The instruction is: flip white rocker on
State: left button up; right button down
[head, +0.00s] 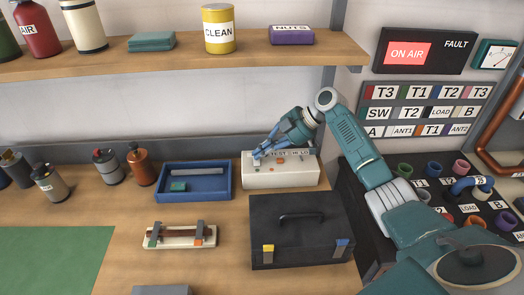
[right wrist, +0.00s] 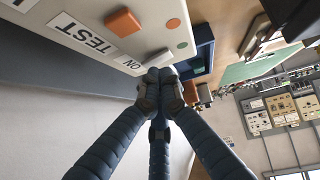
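The white test box (head: 281,179) stands at the back of the bench, with TEST and ON labels and small orange parts on its face. It fills the top of the right wrist view (right wrist: 135,35), where an orange rocker (right wrist: 124,22), an orange dot and a green dot show. My right gripper (head: 258,156) reaches over the box's left part. In the right wrist view its fingers (right wrist: 160,88) come together at the tips, close beside the ON label. My left gripper is out of view.
A blue tray (head: 226,181) lies left of the box, and a black toolbox (head: 300,240) stands in front of it. A shelf (head: 180,57) with cans runs above. The black panel with coloured rings (head: 430,169) is at the right. A green mat (head: 50,255) lies front left.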

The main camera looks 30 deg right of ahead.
jog(key=shift+w+f+b, duration=0.15)
jog(key=shift+f+b, duration=0.45)
jog(key=shift+b, duration=0.55)
jog(key=shift+w+d+r, duration=0.15)
jog(key=shift+r+p, duration=0.1)
jog(key=shift+p, duration=0.25)
